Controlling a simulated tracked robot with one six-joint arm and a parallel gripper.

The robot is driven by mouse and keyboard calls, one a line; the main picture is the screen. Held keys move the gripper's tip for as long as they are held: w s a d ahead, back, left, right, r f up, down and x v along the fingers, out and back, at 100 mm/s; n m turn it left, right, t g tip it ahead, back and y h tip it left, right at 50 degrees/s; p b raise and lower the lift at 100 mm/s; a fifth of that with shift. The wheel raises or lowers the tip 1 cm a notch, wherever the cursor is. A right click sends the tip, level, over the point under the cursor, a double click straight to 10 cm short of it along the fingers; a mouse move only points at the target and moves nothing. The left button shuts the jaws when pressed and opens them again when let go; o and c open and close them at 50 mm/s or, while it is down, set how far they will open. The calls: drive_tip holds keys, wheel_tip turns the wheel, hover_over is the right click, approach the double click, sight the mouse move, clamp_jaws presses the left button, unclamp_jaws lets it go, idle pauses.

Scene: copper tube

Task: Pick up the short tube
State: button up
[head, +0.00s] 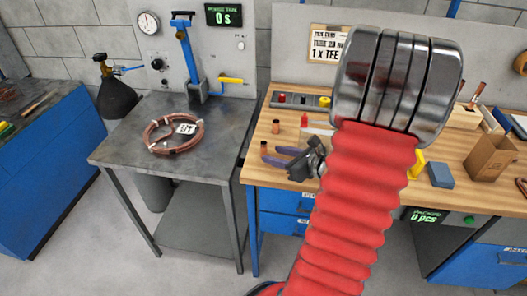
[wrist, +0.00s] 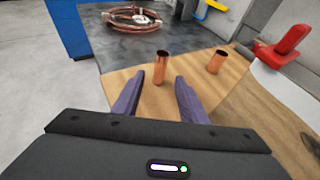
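Two small copper tubes stand upright on the left end of the wooden bench. One (head: 263,147) is close to the bench's left edge and stands just beyond my fingertips; it also shows in the wrist view (wrist: 162,68). The other (head: 276,127) stands farther back, to the right in the wrist view (wrist: 216,63). Their lengths are close, and I cannot tell surely which is shorter. My gripper (head: 271,155) points left, low over the bench. In the wrist view its purple fingers (wrist: 160,78) are apart with nothing held; the nearer tube lines up with the gap.
A red object (wrist: 290,40) stands right of the tubes. The wooden bench (head: 257,172) carries a grey tray (head: 296,99) behind them. The grey metal table (head: 125,148) to the left holds a copper coil (head: 172,133). My red arm covers the bench's middle.

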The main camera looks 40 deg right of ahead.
sight(266, 152)
drive_tip(key=shift+w+f, duration=0.2)
drive_tip(key=shift+w, duration=0.15)
drive_tip(key=shift+w, duration=0.1)
drive_tip(key=shift+x, duration=2.55)
drive_tip(key=shift+a+r, duration=0.1)
drive_tip(key=shift+r, duration=0.1)
clamp_jaws()
